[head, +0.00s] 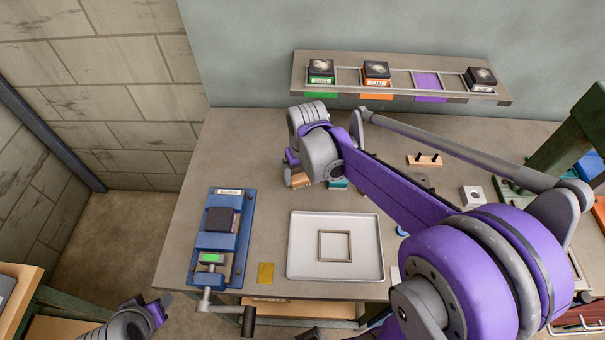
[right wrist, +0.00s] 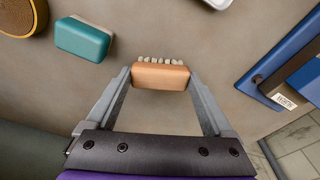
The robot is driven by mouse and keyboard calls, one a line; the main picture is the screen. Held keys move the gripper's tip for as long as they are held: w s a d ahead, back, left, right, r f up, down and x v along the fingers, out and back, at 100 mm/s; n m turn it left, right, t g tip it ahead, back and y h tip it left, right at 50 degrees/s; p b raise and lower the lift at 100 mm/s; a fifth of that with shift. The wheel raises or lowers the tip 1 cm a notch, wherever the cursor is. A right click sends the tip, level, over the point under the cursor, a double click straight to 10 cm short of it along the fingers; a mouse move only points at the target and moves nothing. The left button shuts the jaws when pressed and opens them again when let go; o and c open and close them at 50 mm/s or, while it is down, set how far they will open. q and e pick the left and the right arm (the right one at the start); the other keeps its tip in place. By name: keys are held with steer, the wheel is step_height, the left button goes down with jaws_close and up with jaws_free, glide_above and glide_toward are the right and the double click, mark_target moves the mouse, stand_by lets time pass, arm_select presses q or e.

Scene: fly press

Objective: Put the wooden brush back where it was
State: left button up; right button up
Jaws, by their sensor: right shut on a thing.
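The wooden brush (right wrist: 160,76) is a tan-orange block with pale bristles. My right gripper (right wrist: 160,82) is shut on it, one finger at each end, in the right wrist view. In the head view the brush (head: 297,180) shows below my right gripper (head: 290,168), over the back-middle of the bench, partly hidden by my wrist. I cannot tell whether it touches the bench. A teal brush (right wrist: 83,40) lies beside it, and shows partly in the head view (head: 338,184). My left gripper (head: 160,307) is low at the front left, away from the bench things; its jaws are unclear.
A blue press fixture (head: 240,225) stands at the left of the bench, with a white tray (head: 365,268) right of it. A round brown-rimmed thing (right wrist: 22,18) is past the teal brush. A shelf (head: 450,93) with black boxes is behind. A wooden peg block (head: 424,160) stands right.

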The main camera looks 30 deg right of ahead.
steer(key=shift+f, duration=0.1)
steer(key=o, duration=1.2)
steer(key=shift+r, duration=0.4)
step_height(320, 180, up, 11)
steer(key=s, duration=0.2)
steer(key=s+a+f+t, duration=0.1)
steer(key=s+a+f, duration=0.1)
steer(key=s+f, duration=0.1)
steer(key=s+a+f+n+t, duration=0.1)
steer(key=s+a+f+t, duration=0.1)
steer(key=s+f, duration=0.1)
steer(key=s+a+f+t+p, duration=0.1)
steer(key=s+a+f, duration=0.1)
steer(key=s, duration=0.3)
steer(key=shift+s+a+f+n, duration=0.3)
steer(key=shift+f+n, duration=0.1)
steer(key=shift+f, duration=0.2)
steer(key=shift+a, duration=0.1)
